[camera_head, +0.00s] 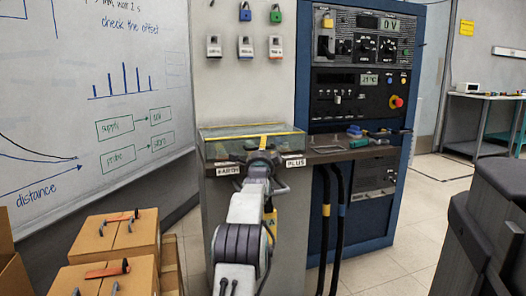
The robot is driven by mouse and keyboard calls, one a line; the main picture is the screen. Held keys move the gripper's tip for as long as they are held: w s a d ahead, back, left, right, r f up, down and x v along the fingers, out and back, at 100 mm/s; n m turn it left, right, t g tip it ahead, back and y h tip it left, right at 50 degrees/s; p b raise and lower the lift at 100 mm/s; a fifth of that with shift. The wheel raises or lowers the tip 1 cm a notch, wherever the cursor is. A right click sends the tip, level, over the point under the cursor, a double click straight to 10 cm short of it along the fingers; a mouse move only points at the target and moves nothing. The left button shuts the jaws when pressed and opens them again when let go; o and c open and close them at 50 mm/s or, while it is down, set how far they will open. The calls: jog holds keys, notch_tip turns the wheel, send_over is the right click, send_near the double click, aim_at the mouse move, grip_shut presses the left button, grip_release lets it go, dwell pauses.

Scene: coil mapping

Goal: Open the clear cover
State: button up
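The clear cover (222,132) is a see-through box lid with yellow edging, on top of the grey cabinet (220,204) in the middle of the view. It looks closed and level. My gripper (262,152) is at the cover's front edge, near its middle, with my arm reaching up from below. The gripper's fingers are small and partly hidden by my own arm, so I cannot tell whether they touch the cover or are open. Two white labels sit on the front edge, one left of my gripper and one reading PLUS (295,163) on the right.
A blue rack (375,200) with panels and a small shelf (340,154) bearing tools stands right of the cover. Thick black cables (340,230) hang below. Cardboard boxes (112,240) stand at lower left. Padlocks hang above. Open floor (425,215) lies to the right.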

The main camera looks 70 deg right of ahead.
jog(key=shift+o, duration=0.3)
grip_shut()
dwell(0.4)
